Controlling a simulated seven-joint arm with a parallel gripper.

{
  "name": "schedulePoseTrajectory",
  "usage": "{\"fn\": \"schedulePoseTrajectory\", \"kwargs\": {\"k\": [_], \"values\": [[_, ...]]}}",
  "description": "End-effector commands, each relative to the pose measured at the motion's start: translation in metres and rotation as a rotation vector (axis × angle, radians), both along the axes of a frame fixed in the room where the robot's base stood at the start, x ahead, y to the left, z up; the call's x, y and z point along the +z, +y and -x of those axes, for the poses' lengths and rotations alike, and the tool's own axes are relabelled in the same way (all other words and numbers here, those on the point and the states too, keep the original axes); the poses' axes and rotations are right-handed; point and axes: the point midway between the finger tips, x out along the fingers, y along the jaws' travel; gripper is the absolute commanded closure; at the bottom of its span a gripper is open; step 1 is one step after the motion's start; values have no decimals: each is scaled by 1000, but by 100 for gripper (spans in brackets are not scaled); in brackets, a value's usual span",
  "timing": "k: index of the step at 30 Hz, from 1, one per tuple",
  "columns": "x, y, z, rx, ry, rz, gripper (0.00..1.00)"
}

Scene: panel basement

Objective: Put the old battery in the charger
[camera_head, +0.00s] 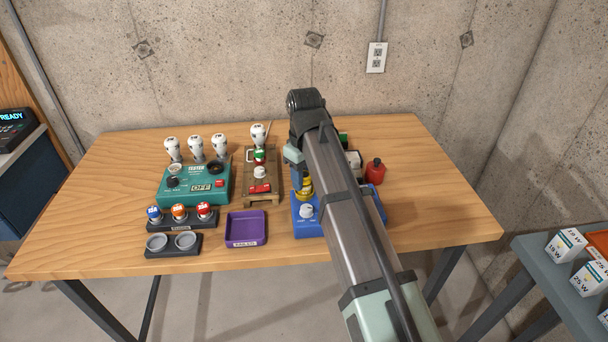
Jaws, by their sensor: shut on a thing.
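My gripper (295,162) points down over the blue device at the table's middle right, and my arm covers much of that area. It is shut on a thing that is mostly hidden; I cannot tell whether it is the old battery. A yellow ringed part (305,188) shows just below the gripper, and I cannot tell whether they touch. The blue device (308,228) has a white knob and is partly hidden behind my arm. It may be the charger, but no label is readable.
In front are a rack of coloured caps (181,224), a two-cup holder (172,249) and a purple tray (247,242). A red can (375,171) stands right.

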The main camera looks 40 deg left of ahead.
Motion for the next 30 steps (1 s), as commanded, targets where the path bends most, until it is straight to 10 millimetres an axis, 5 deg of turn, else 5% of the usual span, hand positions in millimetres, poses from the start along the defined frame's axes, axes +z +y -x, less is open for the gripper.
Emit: {"fn": "schedulePoseTrajectory", "kwargs": {"k": [7,8,11,30], "values": [[-4,0,0,0,0,0,95],[-4,0,0,0,0,0,60],[-4,0,0,0,0,0,50],[19,0,0,0,0,-1,50]]}}
